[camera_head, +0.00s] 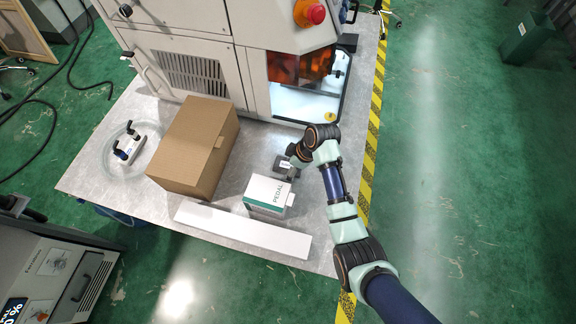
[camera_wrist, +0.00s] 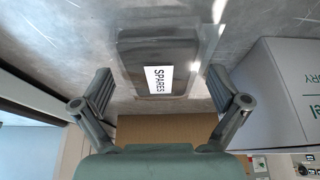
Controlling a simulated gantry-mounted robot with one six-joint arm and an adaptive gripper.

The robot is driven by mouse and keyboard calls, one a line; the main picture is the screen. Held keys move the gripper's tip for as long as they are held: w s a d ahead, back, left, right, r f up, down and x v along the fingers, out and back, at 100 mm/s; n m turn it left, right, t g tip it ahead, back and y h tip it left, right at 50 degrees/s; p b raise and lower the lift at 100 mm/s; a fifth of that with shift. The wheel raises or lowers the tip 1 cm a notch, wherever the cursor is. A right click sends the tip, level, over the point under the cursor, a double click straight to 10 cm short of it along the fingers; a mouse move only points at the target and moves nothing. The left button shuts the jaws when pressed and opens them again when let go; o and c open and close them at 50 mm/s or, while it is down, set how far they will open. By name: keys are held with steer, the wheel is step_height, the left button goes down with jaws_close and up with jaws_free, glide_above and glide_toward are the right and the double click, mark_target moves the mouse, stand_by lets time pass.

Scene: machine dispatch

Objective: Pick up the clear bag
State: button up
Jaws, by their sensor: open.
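The clear bag (camera_wrist: 150,48) lies flat on the metal tabletop in the wrist view. It looks see-through and greyish, with a white label reading SPARES. My gripper (camera_wrist: 160,90) is open, with one finger towards each side of the bag and nothing held between them. How high the fingertips are above the bag is hard to tell. In the head view my gripper (camera_head: 288,164) is low over the table between the cardboard box and the machine's front, and it partly hides the bag there.
A large cardboard box (camera_head: 190,150) stands to the left. A white strip (camera_head: 243,230) lies in front. The machine (camera_head: 200,75) rises behind.

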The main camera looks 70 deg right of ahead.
mark_target(289, 166)
steer(key=c, duration=1.3)
steer(key=shift+o, duration=0.2)
steer(key=shift+r, duration=0.1)
step_height(289, 166, up, 21)
steer(key=p, duration=0.5)
steer(key=shift+f+p, duration=0.2)
steer(key=shift+p, duration=0.15)
